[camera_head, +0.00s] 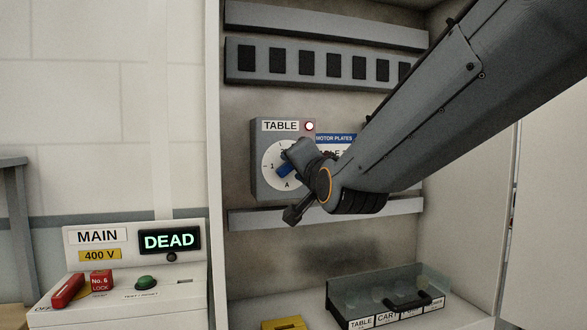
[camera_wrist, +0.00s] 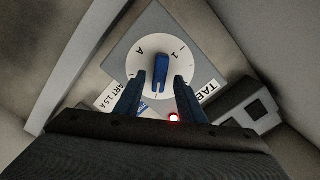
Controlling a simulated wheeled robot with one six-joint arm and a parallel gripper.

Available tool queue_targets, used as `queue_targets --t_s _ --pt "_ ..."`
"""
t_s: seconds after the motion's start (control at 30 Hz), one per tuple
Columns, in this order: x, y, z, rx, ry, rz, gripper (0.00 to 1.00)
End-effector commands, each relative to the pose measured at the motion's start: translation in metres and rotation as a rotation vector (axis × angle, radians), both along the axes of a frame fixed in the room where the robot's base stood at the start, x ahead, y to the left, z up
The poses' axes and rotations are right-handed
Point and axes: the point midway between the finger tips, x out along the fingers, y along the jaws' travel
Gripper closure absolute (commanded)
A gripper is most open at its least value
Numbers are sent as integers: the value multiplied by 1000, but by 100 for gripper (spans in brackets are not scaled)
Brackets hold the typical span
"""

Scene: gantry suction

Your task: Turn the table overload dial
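The table overload dial (camera_head: 271,165) is a white round face with a blue knob (camera_head: 285,171), on a grey box labelled TABLE. In the wrist view the dial face (camera_wrist: 136,62) shows a "1" and an "A", and the blue knob (camera_wrist: 161,72) stands near the middle. My gripper (camera_wrist: 159,80) is open, with one dark blue finger on each side of the knob's lower end. Gaps show between fingers and knob; I cannot tell the depth between them. In the head view my gripper (camera_head: 297,158) covers the dial's right part.
A red lamp (camera_head: 309,126) is lit on the box. A blue-headed MOTOR PLATES label (camera_head: 336,139) is partly hidden by my arm. Below stands a clear lidded tray (camera_head: 385,291). At left is a MAIN panel with a DEAD display (camera_head: 169,240) and red lock (camera_head: 101,281). Cabinet walls flank my arm.

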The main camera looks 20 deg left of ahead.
Motion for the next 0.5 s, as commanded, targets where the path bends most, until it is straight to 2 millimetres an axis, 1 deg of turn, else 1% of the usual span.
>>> queue_targets --t_s 0.1,0.3,0.5 --pt "-16 -10 -1 1 0 1 64" --pt "-39 -24 0 0 -2 1 64" --pt "-51 -31 -1 0 0 0 64"
